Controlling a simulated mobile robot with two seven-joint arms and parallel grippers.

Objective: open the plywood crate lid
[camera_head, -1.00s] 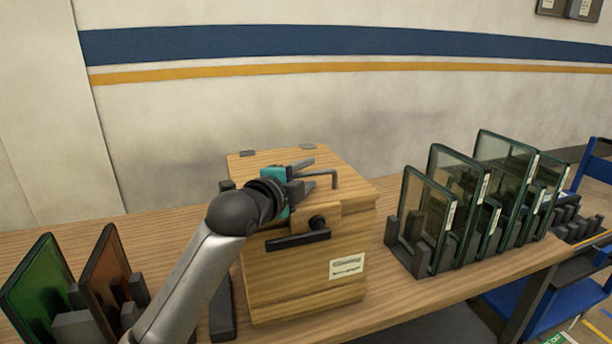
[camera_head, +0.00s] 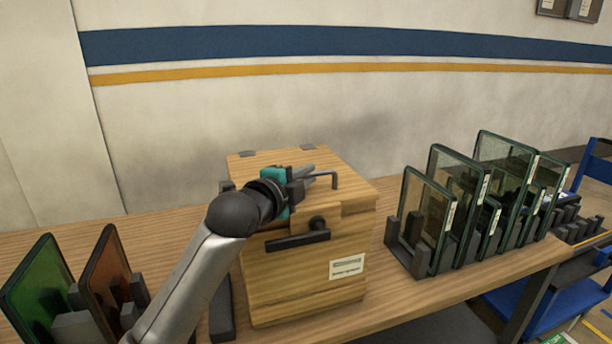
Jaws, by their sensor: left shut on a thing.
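The plywood crate (camera_head: 295,288) stands on the wooden table with its lid (camera_head: 270,162) closed flat on top. Two dark hinges (camera_head: 307,147) sit at the lid's back edge. A dark latch bar (camera_head: 297,240) with a round knob (camera_head: 317,223) is on the crate's front. My right gripper is not in view.
Several glass panes (camera_head: 430,215) stand in dark racks right of the crate. A green pane (camera_head: 38,285) and a brown pane (camera_head: 106,280) stand at the left. A wall is behind the table (camera_head: 180,225). A blue cart (camera_head: 590,285) is at the far right.

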